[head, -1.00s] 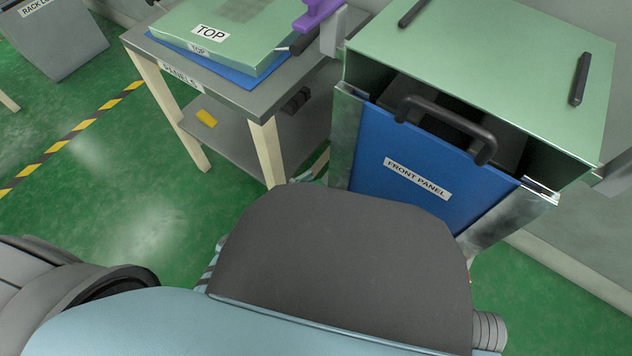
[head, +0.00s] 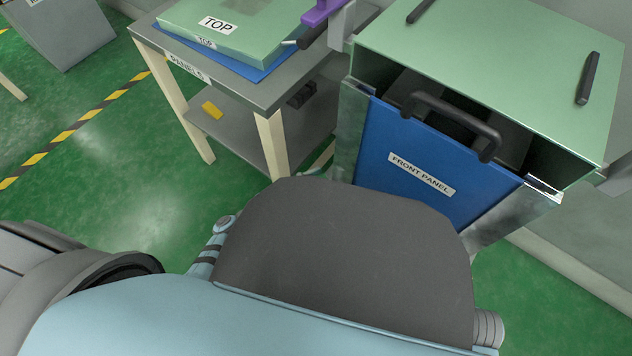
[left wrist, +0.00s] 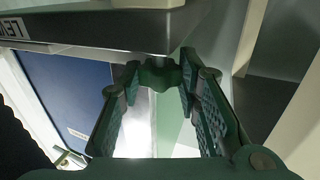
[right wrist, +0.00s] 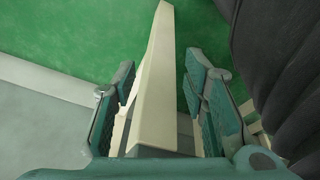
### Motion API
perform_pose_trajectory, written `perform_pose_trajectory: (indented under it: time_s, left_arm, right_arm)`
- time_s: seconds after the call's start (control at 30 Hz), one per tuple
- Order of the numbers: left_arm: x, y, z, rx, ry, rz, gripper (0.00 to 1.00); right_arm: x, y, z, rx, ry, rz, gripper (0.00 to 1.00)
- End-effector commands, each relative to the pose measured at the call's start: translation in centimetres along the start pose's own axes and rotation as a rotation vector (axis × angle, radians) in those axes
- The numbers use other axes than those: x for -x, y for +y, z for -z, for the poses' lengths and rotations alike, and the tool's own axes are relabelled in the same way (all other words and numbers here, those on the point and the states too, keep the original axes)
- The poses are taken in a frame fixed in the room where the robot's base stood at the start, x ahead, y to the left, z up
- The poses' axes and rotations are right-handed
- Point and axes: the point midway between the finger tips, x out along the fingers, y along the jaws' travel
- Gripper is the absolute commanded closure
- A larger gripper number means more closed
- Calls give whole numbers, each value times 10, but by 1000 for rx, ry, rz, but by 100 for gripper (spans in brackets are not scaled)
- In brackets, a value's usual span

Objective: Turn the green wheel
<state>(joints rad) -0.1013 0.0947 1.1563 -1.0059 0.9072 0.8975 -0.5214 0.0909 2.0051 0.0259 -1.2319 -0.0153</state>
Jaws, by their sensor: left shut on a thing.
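The green wheel (left wrist: 158,75) is a small dark green lobed knob under a grey metal edge in the left wrist view. My left gripper (left wrist: 160,72) is shut on it, with one fingertip on each side. The wheel is not visible in the head view, where my own body blocks the lower middle. My right gripper (right wrist: 160,85) is open in the right wrist view. A cream post (right wrist: 155,80) shows between its fingers, and I cannot tell how far beyond them it is.
A green cabinet with a blue front panel (head: 400,150) and black handle (head: 450,115) stands at the right. A grey panel table (head: 240,85) with cream legs stands left of it, bearing a green top panel (head: 255,20). Open green floor (head: 130,150) lies at the left.

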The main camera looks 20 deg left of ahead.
Motion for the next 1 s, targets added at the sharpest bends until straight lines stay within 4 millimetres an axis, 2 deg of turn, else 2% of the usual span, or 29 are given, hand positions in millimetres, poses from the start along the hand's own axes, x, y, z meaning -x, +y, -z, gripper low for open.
perform_pose_trajectory:
  time_s: [0.2, 0.3, 0.5, 1.0]
  left_arm:
    - [0, -4, -1, -1, -1, -149, 97]
    - [-1, -5, -1, -2, -1, -220, 97]
    - [-1, -7, 0, -1, 0, -342, 97]
    - [-2, -6, 0, 0, 0, -442, 97]
  right_arm:
    - [-6, 0, -3, -1, -7, 0, 60]
    - [6, -2, 4, 1, 4, 3, 60]
    - [14, -2, 3, 8, -2, 1, 60]
    - [16, -1, 2, 11, -8, 0, 60]
